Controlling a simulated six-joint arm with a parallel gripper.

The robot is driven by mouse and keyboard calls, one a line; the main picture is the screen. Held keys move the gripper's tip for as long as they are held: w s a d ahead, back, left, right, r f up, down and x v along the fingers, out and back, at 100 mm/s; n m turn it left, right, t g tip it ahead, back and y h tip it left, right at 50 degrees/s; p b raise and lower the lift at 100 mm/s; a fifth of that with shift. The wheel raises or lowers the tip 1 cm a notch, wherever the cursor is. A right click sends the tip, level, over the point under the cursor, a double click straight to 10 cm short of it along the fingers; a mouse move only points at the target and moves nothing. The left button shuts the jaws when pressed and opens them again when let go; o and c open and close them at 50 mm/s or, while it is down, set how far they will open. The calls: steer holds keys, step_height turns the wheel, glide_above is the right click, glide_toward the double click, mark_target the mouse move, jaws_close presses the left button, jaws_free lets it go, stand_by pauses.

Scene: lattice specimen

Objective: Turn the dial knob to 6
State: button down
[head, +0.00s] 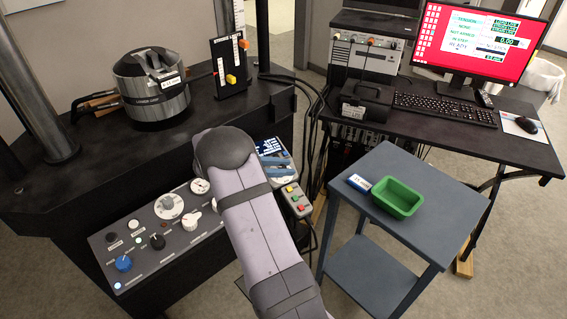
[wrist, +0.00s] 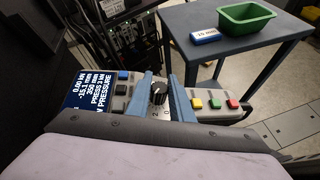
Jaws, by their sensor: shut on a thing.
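The black dial knob (wrist: 158,90) sits between the two blue fingers of my gripper (wrist: 162,96) in the wrist view, and the fingers are shut on it. A light pointer mark shows on the knob. A few scale digits, including what looks like a 2 and a 0, show below it between the fingers; the 6 is not visible.
Yellow, green and red buttons (wrist: 214,103) lie right. A side table holds a green bin (head: 397,197) and a small blue-and-white block (head: 359,183). A control panel (head: 150,262) stands left of my arm.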

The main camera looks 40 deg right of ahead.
mark_target(283, 167)
steer(key=m+g+y, duration=0.2)
steer(key=m+g, duration=0.1)
steer(key=shift+p, duration=0.35)
steer(key=shift+m+g+y, duration=0.7)
steer(key=shift+m+g, duration=0.1)
steer(key=shift+m, duration=0.2)
steer(key=shift+m+g+y, duration=0.4)
steer(key=shift+m+y, duration=0.1)
steer(key=c, duration=1.6)
jaws_free()
steer(key=shift+o, duration=0.2)
steer(key=shift+r, duration=0.1)
step_height(283, 167, up, 10)
steer(key=shift+f+b, duration=0.1)
steer(key=shift+b, duration=0.35)
